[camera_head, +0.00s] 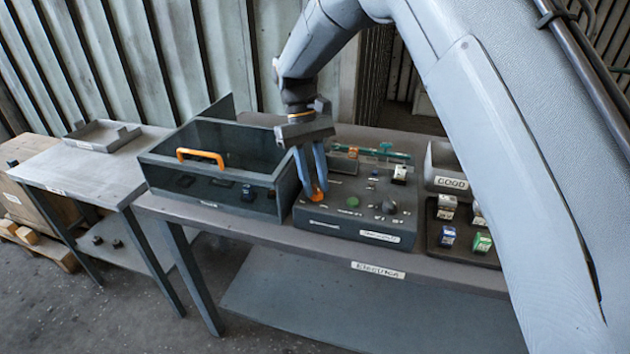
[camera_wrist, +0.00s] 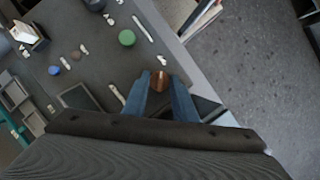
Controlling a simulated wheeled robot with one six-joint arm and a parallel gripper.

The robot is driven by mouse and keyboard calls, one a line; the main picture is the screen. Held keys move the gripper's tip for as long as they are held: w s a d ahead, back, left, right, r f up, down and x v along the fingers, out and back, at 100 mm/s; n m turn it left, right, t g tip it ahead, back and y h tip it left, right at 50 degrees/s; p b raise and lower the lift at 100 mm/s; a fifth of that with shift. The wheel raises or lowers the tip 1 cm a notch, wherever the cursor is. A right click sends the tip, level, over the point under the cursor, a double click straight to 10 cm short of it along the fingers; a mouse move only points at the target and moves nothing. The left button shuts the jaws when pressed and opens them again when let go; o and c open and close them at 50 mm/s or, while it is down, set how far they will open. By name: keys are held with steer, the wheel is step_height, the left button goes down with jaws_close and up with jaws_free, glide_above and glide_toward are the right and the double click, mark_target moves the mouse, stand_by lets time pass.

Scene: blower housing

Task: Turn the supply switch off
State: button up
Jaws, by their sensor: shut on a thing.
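A dark control panel (camera_head: 340,222) lies on the workbench, with a green button (camera_head: 352,201) and a dark round knob (camera_head: 389,207). The green button also shows in the wrist view (camera_wrist: 127,38). My gripper (camera_head: 315,188) reaches down to the panel's front left corner. Its blue fingers are closed around a small orange-brown switch knob (camera_head: 318,197). In the wrist view, the knob (camera_wrist: 160,79) sits between the fingertips of my gripper (camera_wrist: 161,86). The fingers hide part of the knob, and I cannot read its label or setting.
A dark box with an orange handle (camera_head: 200,157) stands close left of my gripper. To the right are a grey bin (camera_head: 447,182) and a tray with small coloured parts (camera_head: 482,242). A side table with a shallow tray (camera_head: 102,135) stands far left.

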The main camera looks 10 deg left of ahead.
stand_by(0.4)
steer(key=o, duration=1)
steer(key=shift+b+v, duration=1.3)
steer(key=shift+v, duration=2.6)
